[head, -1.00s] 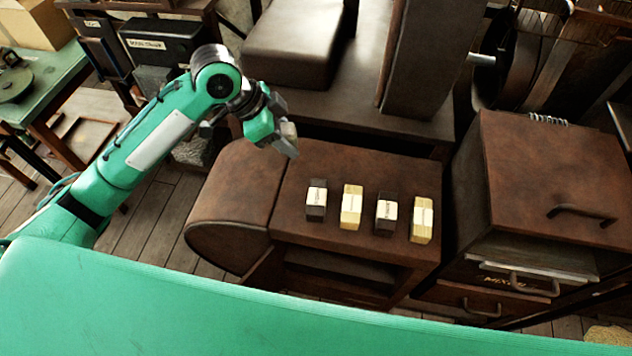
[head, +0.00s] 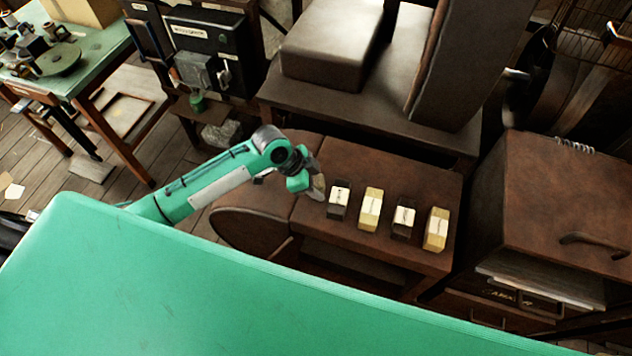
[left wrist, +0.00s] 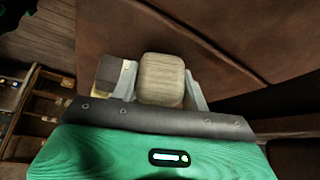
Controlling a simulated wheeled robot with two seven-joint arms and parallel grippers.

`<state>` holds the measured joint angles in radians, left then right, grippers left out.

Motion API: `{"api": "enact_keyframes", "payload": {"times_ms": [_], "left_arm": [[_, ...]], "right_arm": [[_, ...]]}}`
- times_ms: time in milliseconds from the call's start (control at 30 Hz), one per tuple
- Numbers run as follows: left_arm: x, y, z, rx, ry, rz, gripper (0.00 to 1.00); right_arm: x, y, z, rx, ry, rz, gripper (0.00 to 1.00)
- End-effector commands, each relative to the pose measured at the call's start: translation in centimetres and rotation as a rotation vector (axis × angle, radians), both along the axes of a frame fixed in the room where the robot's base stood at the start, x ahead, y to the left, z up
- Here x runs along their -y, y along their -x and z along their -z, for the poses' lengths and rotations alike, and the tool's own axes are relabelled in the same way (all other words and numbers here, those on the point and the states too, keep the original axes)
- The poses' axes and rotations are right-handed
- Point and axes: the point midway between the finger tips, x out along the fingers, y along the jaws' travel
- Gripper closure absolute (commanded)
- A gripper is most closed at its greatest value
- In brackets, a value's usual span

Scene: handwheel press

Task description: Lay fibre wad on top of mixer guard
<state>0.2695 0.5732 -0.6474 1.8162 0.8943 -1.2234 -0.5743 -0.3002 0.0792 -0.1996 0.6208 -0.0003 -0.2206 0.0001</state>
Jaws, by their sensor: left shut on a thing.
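My left gripper (head: 314,187) is shut on a pale tan, fibrous-looking block, which I take for the fibre wad (left wrist: 162,80). In the left wrist view the wad sits between the two fingers, over a brown surface. In the head view the gripper is low over the left part of a brown bench top, beside the nearest dark block. I cannot tell whether the wad touches the surface. A rounded brown housing (head: 250,230) at the bench's left end may be the mixer guard; no readable label confirms it. My right gripper is not in view.
A row of dark labelled blocks (head: 338,200) and yellow blocks (head: 370,210) stands on the brown bench (head: 420,180). A brown cabinet with a handle (head: 565,190) stands at right. A green-topped table (head: 95,55) is at far left.

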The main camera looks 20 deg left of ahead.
Motion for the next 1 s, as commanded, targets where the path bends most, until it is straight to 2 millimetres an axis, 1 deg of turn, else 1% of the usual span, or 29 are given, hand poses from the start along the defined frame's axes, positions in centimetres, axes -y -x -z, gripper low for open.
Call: {"api": "enact_keyframes", "payload": {"times_ms": [33,100,467,500,600,867,933,1000], "left_arm": [[0.0,0.0,0.39,-0.001,0.0,-0.002,0.77],[-0.02,-0.02,0.82,0.001,0.0,-0.002,0.77],[-0.03,-0.03,1.28,0.002,-0.001,0.0,0.77],[-0.03,-0.03,1.26,0.002,-0.001,0.0,0.51],[-0.03,-0.03,1.22,0.002,-0.001,0.0,0.33],[-0.02,-0.03,1.16,0.002,-0.001,-0.001,0.33],[-0.02,-0.04,0.84,0.002,0.0,0.0,0.33],[-0.32,0.0,0.54,0.003,0.0,-0.001,0.33]], "right_arm": [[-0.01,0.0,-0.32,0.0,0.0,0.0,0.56],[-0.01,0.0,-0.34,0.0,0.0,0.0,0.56],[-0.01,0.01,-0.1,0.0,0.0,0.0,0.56],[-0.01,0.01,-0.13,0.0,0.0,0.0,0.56],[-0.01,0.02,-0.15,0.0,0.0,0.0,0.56],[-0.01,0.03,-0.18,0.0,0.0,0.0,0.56],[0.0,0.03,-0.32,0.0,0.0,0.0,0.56],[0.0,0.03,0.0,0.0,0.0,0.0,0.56]]}}
